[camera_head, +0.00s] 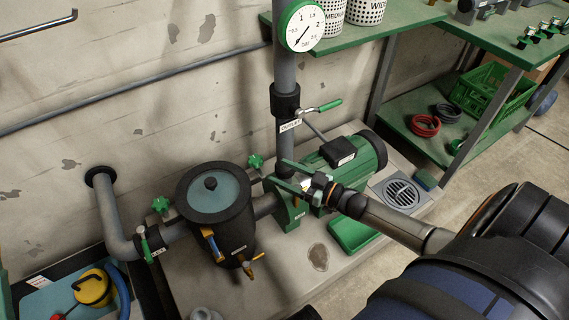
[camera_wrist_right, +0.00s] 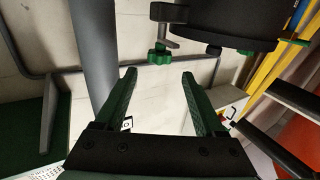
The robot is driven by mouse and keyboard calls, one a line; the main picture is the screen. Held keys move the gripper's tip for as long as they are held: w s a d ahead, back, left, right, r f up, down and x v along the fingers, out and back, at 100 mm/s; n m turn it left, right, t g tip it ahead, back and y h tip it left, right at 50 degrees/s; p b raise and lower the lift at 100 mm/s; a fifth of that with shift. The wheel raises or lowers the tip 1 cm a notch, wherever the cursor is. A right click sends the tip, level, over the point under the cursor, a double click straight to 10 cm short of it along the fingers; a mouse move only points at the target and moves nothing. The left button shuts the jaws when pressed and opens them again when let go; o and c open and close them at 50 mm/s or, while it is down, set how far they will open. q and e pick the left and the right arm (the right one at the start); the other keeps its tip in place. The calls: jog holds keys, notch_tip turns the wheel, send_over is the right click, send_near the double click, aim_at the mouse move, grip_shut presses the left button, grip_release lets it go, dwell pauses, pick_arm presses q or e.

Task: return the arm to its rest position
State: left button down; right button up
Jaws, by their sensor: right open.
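My right arm comes in from the lower right of the head view. My right gripper (camera_head: 275,172) is over the green pump (camera_head: 340,172), near the grey riser pipe (camera_head: 284,140). In the right wrist view its two green fingers (camera_wrist_right: 158,73) are spread apart with nothing between them. A green knob (camera_wrist_right: 160,57) shows just beyond the fingertips, beside a dark round body (camera_wrist_right: 235,25). I cannot tell whether the gripper touches anything. My left gripper is not in view.
A black pot with a blue-grey lid (camera_head: 212,188) stands left of the gripper. A lever valve with a green handle (camera_head: 330,105) and a round gauge (camera_head: 301,26) are on the riser. A green bench (camera_head: 440,45) is at right. Floor at right is partly clear.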

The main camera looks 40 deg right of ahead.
dwell(0.4)
